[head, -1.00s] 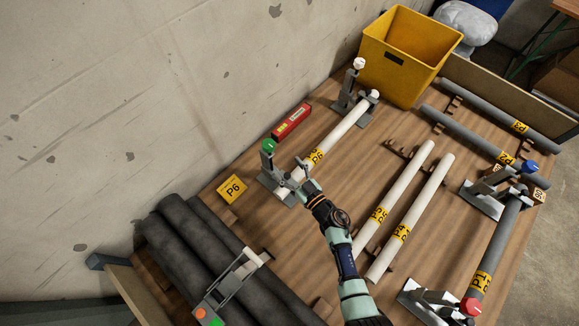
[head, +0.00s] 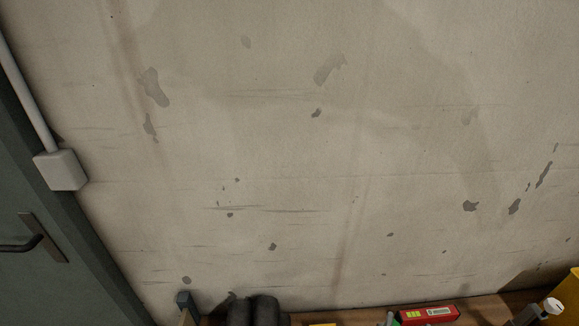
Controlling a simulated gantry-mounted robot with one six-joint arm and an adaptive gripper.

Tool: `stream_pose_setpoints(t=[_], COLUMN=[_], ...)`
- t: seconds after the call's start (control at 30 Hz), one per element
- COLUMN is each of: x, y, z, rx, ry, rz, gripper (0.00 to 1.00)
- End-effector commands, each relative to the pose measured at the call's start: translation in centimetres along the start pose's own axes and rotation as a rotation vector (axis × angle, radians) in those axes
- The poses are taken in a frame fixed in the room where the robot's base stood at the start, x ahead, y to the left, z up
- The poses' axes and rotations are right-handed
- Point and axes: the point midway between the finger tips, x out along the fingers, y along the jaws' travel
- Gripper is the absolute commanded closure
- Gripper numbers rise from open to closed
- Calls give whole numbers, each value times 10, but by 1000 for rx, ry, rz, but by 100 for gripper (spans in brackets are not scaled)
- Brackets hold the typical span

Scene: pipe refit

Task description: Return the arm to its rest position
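My arm and gripper do not show in the head view. The view is mostly filled by the bare concrete wall (head: 290,150). Only the far edge of the wooden workbench (head: 484,306) shows along the bottom. Most of the bench top, with the pipes and clamps on it, is out of the picture.
At the bottom edge are dark cylinder ends (head: 255,311), a red box (head: 428,316), a white-knobbed clamp (head: 553,306) and part of a yellow bin (head: 571,294). On the left are a grey-green door (head: 25,190) and a wall box (head: 61,170).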

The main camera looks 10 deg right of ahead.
Motion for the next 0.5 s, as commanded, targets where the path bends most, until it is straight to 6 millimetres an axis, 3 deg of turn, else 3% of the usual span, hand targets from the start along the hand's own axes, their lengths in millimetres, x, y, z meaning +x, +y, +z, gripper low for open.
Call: stream_pose_setpoints(t=[0.03,0.17,0.3,0.37,0.5], x=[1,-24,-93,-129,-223], y=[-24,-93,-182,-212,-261], z=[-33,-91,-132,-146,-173], rx=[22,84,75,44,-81], ry=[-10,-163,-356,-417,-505], rz=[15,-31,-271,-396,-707], gripper=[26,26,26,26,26])
